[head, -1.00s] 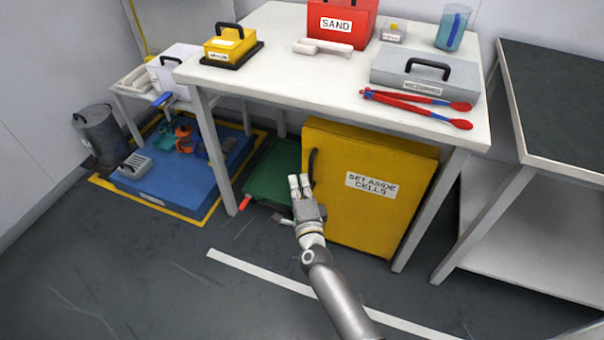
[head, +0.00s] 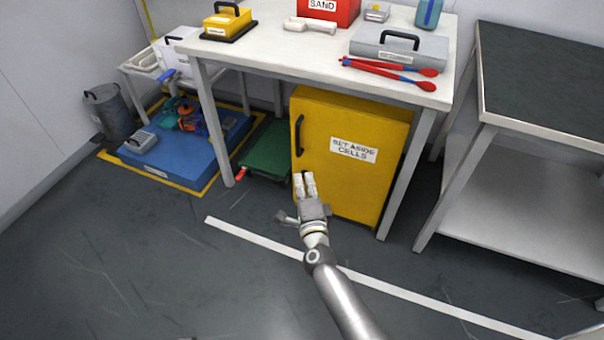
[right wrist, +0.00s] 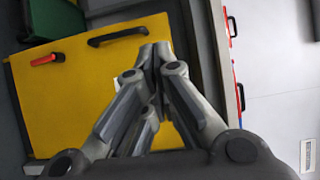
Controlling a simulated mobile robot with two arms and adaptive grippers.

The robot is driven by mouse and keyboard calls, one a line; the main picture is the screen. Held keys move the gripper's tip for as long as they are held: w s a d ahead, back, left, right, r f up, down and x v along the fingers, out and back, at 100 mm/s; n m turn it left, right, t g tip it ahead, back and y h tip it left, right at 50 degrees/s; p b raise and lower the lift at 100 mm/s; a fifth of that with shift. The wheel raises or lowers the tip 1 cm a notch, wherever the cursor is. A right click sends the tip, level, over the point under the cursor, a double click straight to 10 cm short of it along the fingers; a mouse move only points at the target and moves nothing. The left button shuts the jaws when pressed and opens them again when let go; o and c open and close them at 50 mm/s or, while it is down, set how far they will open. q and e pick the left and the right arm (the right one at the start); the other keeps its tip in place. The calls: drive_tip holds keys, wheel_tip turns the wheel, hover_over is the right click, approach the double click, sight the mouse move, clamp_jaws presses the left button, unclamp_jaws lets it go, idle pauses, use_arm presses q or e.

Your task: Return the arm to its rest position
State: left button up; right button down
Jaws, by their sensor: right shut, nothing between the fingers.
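My right arm reaches up from the bottom of the head view. Its gripper (head: 305,184) is shut and empty, in front of the lower left part of the yellow cabinet labelled "SET ASIDE CELLS" (head: 384,135). The cabinet is under the white table, its door closed, with a black handle (head: 299,135) at its left edge. In the right wrist view the shut fingers (right wrist: 155,60) point at the yellow cabinet (right wrist: 50,105), and the black handle (right wrist: 117,36) shows beyond them, apart from the fingertips. My left gripper is not in view.
The white table (head: 290,50) holds a grey case (head: 400,48), red tongs (head: 390,72) and a red sand box (head: 330,10). A dark-topped bench (head: 540,80) stands right. A blue platform (head: 175,155) and a grey bin (head: 108,112) stand left. The floor in front is clear.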

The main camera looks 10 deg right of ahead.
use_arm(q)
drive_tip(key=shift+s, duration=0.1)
use_arm(e)
drive_tip(key=shift+s, duration=0.1)
